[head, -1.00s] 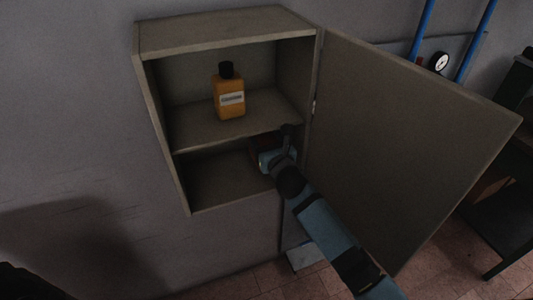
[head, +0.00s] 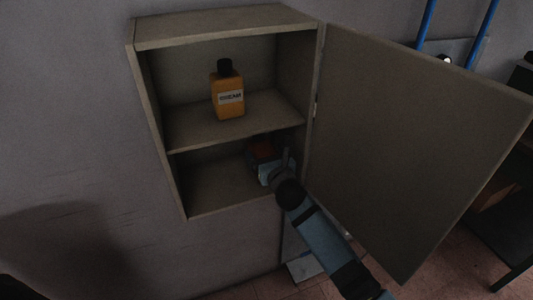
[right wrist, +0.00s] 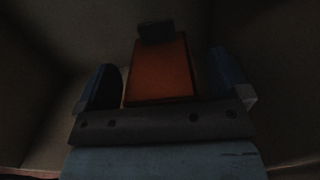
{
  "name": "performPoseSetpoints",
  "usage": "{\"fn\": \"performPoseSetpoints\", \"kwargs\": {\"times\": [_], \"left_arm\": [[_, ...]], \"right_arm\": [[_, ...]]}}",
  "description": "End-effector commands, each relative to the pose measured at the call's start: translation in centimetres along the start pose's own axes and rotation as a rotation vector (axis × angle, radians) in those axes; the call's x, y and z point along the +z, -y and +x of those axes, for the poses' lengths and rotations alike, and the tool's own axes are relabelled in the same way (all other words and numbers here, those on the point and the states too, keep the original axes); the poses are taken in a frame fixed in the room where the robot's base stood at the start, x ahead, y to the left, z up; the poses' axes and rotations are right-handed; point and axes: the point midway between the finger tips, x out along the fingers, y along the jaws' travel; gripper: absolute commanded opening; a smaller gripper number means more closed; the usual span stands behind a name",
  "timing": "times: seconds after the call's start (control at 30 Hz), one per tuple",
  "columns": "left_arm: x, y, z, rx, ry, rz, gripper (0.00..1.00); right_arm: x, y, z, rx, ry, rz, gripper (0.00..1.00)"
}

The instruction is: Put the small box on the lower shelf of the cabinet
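The small box (head: 263,149), red-orange with dark sides, is inside the lower compartment of the cabinet (head: 180,30), near its right wall. My right gripper (head: 276,165) reaches into that compartment from the front right. In the right wrist view the box (right wrist: 160,72) stands between my two fingers, with a narrow dark gap on each side, so the gripper (right wrist: 162,85) looks open around it. The lower shelf (head: 210,190) is bare to the left of the box. Whether the box's underside rests on it is hidden. My left gripper is not in view.
An orange bottle (head: 229,97) with a black cap stands on the upper shelf (head: 185,130). The cabinet door (head: 410,150) hangs open on the right, close beside my right arm. Blue pipes (head: 424,20) run up the wall behind the door.

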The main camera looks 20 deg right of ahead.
Motion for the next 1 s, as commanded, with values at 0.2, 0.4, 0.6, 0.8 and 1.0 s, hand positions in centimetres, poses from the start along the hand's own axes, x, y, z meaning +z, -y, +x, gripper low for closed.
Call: {"fn": "performPoseSetpoints", "kwargs": {"times": [0.2,0.4,0.6,0.8,1.0], "left_arm": [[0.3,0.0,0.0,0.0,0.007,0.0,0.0],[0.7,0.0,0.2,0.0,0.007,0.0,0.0],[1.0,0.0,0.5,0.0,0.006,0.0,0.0],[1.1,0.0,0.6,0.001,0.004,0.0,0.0],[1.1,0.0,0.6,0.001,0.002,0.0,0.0]], "right_arm": [[0.4,0.0,-0.1,0.0,0.0,0.0,0.94],[0.1,0.0,-3.5,0.001,0.0,-0.001,0.94],[0.1,0.0,-8.0,0.001,-0.001,0.0,0.94],[0.2,0.0,-11.0,0.0,-0.001,0.0,0.94],[0.0,0.1,-12.4,-0.008,0.016,-0.069,0.94]]}}
